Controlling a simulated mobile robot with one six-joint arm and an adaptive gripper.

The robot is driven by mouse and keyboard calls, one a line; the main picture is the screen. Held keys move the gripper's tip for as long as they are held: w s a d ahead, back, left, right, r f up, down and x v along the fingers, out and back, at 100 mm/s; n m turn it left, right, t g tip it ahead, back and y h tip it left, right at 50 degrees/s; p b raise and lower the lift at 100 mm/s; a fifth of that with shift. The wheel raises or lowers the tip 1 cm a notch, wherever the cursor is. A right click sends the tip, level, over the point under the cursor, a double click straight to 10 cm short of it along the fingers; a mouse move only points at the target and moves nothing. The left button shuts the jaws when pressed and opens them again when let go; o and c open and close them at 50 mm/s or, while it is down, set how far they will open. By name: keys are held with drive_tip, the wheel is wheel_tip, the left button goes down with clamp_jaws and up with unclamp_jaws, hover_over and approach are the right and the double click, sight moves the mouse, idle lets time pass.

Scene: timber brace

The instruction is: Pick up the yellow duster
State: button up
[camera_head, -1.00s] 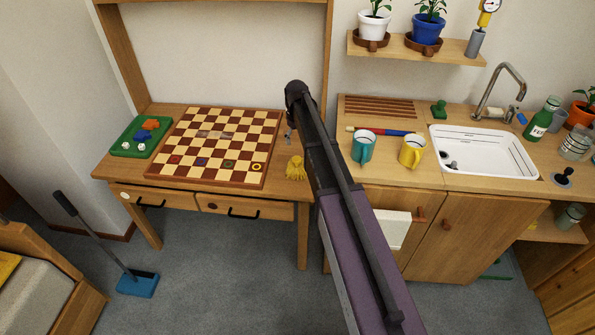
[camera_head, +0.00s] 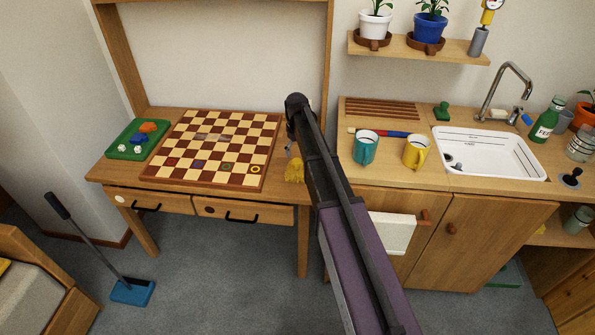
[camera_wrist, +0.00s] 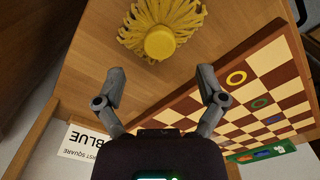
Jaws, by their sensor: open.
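The yellow duster (camera_head: 294,171) lies on the wooden desk at its right end, beside the checkered board, partly hidden behind my arm in the head view. In the wrist view the duster (camera_wrist: 160,35) shows its round yellow knob and a fringe of strands spread on the wood. My gripper (camera_wrist: 160,82) is open and empty, with its two grey fingers apart. The duster is beyond the fingertips, roughly in line with the gap between them, and not touched. In the head view my arm hides the fingers.
The checkered board (camera_head: 213,148) with several ring pieces lies close beside the duster. A green tray (camera_head: 137,140) sits at the desk's left end. On the counter to the right stand a teal mug (camera_head: 364,148) and a yellow mug (camera_head: 416,152). A sink (camera_head: 490,155) is further right.

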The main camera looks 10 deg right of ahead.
sight(297, 160)
drive_tip(key=shift+f, duration=0.1)
drive_tip(key=shift+s+f+b, duration=0.1)
drive_tip(key=shift+f+b, duration=2.4)
drive_tip(key=shift+b, duration=0.15)
clamp_jaws()
